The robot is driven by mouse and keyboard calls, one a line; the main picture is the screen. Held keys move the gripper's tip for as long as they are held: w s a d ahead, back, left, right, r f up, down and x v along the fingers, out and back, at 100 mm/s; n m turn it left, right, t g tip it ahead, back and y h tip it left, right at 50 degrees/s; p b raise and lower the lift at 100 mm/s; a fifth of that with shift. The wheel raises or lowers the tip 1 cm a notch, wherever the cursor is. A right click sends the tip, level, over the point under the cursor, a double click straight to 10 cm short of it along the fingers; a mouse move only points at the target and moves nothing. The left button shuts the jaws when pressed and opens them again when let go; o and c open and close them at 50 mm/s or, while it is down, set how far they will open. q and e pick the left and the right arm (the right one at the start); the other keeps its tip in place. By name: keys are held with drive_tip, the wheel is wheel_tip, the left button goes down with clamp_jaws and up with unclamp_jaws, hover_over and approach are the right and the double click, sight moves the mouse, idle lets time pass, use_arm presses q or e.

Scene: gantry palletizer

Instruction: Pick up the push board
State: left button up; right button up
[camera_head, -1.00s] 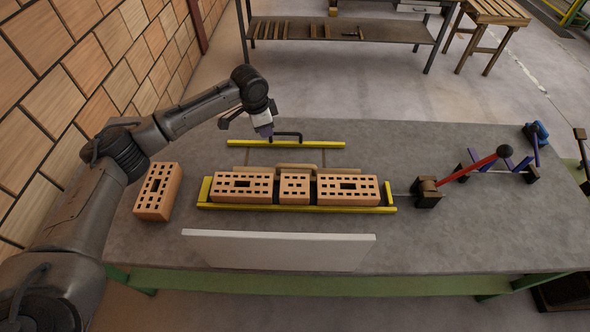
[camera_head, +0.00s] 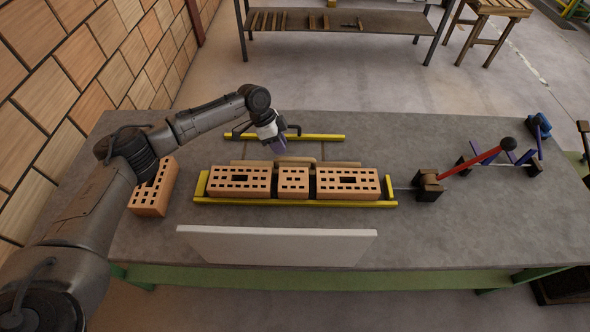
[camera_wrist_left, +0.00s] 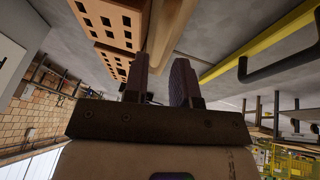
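A tan wooden board (camera_head: 340,164) with a raised middle piece lies behind the row of bricks; I take it as the push board. In the left wrist view the wooden board (camera_wrist_left: 173,28) runs away just beyond the fingers. My left gripper (camera_head: 281,149) is above and behind the board's middle, pointing down. In the left wrist view its two fingers (camera_wrist_left: 160,72) are apart with nothing clearly held between them. Contact with the board cannot be told. My right gripper is not in view.
Three perforated bricks (camera_head: 294,180) stand in a yellow-edged frame (camera_head: 290,203). A yellow bar with a black handle (camera_head: 318,138) lies behind. A loose brick (camera_head: 146,199) is at left, a white panel (camera_head: 280,247) in front, and a red-levered clamp (camera_head: 470,164) at right.

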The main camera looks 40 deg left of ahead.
sight(286, 158)
use_arm(q)
drive_tip(key=shift+a+b+x, duration=0.1)
drive_tip(key=shift+b+x, duration=0.25)
drive_tip(key=shift+x, duration=1.15)
drive_tip(key=shift+a+b+x, duration=0.15)
drive_tip(key=shift+b+x, duration=0.2)
drive_tip(key=shift+x, duration=1.2)
drive_tip(key=shift+f, duration=0.1)
drive_tip(key=shift+c, duration=0.3)
clamp_jaws()
